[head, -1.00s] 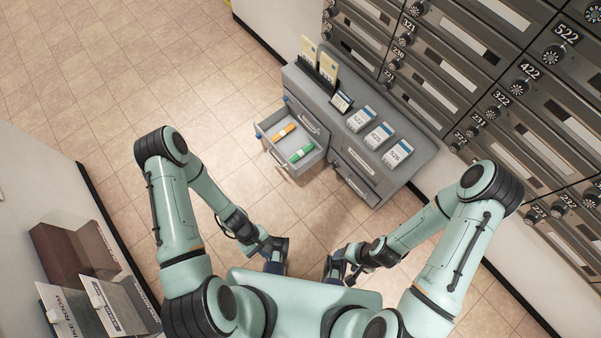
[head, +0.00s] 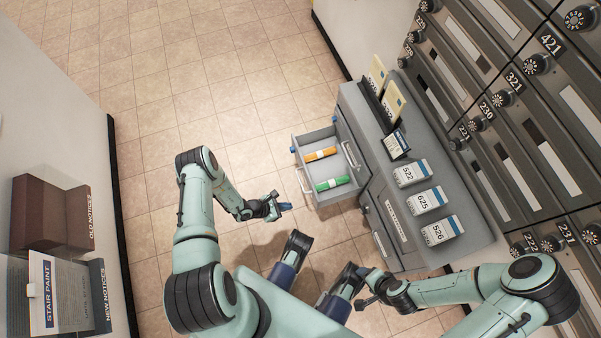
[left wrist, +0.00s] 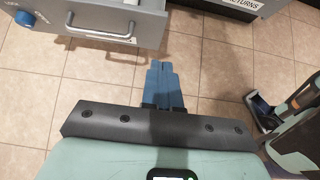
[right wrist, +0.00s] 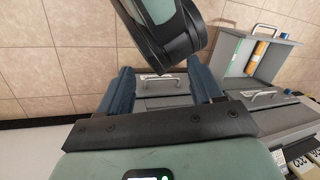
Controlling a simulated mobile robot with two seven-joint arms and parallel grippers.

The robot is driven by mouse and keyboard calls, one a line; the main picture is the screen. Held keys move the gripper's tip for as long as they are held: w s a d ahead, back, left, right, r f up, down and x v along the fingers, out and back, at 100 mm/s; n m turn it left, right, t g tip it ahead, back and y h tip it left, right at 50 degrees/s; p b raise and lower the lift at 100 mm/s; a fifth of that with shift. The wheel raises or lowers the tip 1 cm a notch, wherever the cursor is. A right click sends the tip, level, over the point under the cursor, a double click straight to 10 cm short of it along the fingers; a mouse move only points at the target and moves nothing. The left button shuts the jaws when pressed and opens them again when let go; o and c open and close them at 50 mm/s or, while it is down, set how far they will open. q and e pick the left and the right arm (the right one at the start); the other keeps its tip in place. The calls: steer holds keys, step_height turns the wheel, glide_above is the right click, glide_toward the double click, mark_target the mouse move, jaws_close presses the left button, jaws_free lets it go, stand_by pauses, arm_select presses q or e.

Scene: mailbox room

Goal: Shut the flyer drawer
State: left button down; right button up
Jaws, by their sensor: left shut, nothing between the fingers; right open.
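The flyer drawer (head: 345,190) stands open from the grey cabinet (head: 385,190), with an orange roll (head: 320,155) and a green roll (head: 332,184) inside. Its front carries a pale handle (head: 304,180); the handle also shows in the left wrist view (left wrist: 100,36). My left gripper (head: 286,207) is shut and empty, below and left of the drawer front, apart from it. In the left wrist view its blue fingers (left wrist: 165,82) point just right of the drawer. My right gripper (right wrist: 160,82) is open and empty, near the cabinet's lower end; the open drawer (right wrist: 283,62) lies right of it there.
Number-labelled boxes (head: 427,199) and upright cards (head: 392,106) stand on the cabinet top. A shut drawer with a label (head: 397,218) is beside the open one. Mailboxes (head: 530,140) line the right wall. Notice holders (head: 50,215) are at left. Floor left of the drawer is clear.

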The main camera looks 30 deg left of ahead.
mark_target(317, 202)
arm_select(q)
steer(key=b+x, duration=0.1)
steer(key=x, duration=0.2)
steer(key=r+b+x, duration=0.1)
steer(key=x, duration=0.3)
steer(key=w+d+b+x, duration=0.1)
steer(key=x, duration=0.3)
steer(key=shift+r+b, duration=0.2)
steer(key=shift+b, duration=0.15)
steer(key=shift+w+d, duration=0.25)
steer(key=shift+w, duration=0.1)
arm_select(e)
steer(key=w+d+f+t+h, duration=0.1)
steer(key=w+d+f, duration=0.2)
steer(key=w, duration=0.3)
steer(key=shift+f+m+t, duration=0.3)
steer(key=shift+f+t, duration=0.1)
steer(key=shift+f, duration=0.3)
arm_select(q)
steer(key=shift+d+r, duration=0.1)
arm_select(e)
steer(key=shift+w, duration=0.1)
